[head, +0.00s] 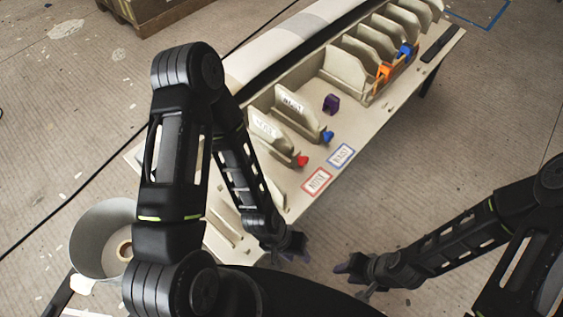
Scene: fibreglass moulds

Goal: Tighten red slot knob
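The red knob (302,161) sits at the near end of a slot divider on the long beige mould table, above the red-framed label (316,181). My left gripper (294,248) is just off the table's near edge, below and apart from the red knob; its small fingers look spread with nothing between them. My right gripper (352,281) is lower right, over the floor, open and empty, away from the table. Whether the red knob is loose or tight cannot be told.
A blue knob (327,137) sits on the neighbouring slot, near a blue-framed label (341,155). A purple block (331,103) and orange clamps (384,72) lie further along the table (370,125). A grey bucket (88,236) stands at the left. The right floor is clear.

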